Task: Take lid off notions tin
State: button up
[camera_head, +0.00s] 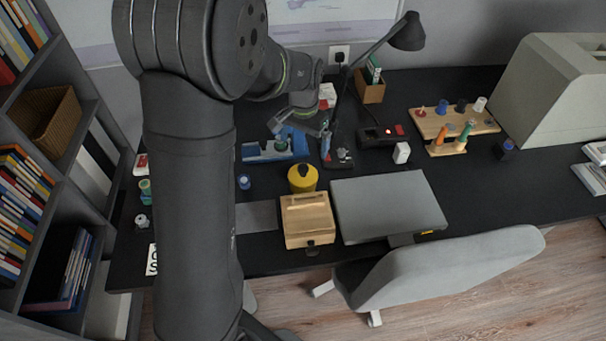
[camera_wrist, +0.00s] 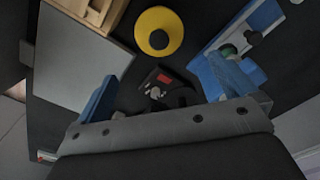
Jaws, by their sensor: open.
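The yellow round tin (camera_head: 302,183) stands on the dark desk behind a light wooden box, with a dark knob at the middle of its top. I take it as the notions tin. In the wrist view its yellow top (camera_wrist: 147,48) with the dark knob lies beyond my fingers, near the top edge; the lid appears to be on. My gripper (camera_head: 308,137) is open and empty above the desk, behind the tin in the head view. In the wrist view the two blue fingers of my gripper (camera_wrist: 156,88) are wide apart, with a dark device showing between them.
The wooden box (camera_head: 306,222) stands close in front of the tin, beside a closed grey laptop-like slab (camera_head: 388,206). A blue-and-white stand (camera_head: 268,151) is behind left. A black lamp (camera_head: 407,33) rises behind my gripper. A wooden peg rack (camera_head: 452,122) is at right.

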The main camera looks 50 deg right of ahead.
aim_at(303, 167)
notch_tip(303, 167, down, 11)
jog(key=shift+a+f, duration=0.15)
jog(key=shift+f, duration=0.05)
jog(key=c, duration=0.9)
